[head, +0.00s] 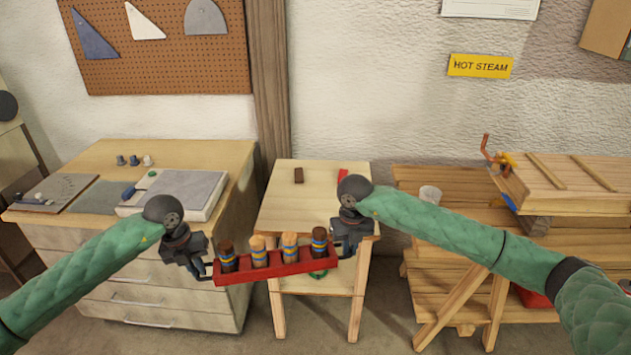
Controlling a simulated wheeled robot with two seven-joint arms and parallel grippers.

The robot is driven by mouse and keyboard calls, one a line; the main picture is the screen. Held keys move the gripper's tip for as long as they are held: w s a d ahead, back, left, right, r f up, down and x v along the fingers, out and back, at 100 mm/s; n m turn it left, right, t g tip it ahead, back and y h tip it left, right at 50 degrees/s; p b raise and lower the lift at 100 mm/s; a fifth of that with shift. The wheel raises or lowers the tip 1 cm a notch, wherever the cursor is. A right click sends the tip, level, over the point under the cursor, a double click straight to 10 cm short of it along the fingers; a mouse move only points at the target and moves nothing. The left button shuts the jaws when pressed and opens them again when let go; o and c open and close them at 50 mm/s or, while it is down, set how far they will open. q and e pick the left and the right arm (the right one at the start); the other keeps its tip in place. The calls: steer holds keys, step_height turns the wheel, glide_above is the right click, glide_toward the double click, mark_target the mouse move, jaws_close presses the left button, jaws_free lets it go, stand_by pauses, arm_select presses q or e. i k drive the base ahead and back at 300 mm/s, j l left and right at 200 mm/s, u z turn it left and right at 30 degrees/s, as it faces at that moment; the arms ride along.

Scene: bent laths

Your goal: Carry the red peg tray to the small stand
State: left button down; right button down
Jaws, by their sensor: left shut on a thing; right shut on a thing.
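The red peg tray (284,272) hangs in the air in front of the small stand (301,211), overlapping its front edge in the picture. It tilts a little, with its right end higher. It holds several upright pegs, brown and light wood, with blue and yellow bands. My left gripper (208,273) is shut on the tray's left end. My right gripper (338,252) is shut on its right end. The fingertips are small and partly hidden. The stand's top bears a small brown block (298,175) and a red piece (343,174) near its back edge.
A drawer cabinet (165,297) with a grey slab (185,192) on top stands left of the stand. A slatted bench (455,195) with a white cup (430,194) and a wooden box (560,185) stands at the right. The middle of the stand's top is clear.

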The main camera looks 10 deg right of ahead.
mark_target(318, 205)
steer(key=i, duration=0.95)
steer(key=i+z, duration=0.25)
steer(key=i+j+z, duration=0.1)
steer(key=z, duration=0.2)
steer(key=i, duration=0.1)
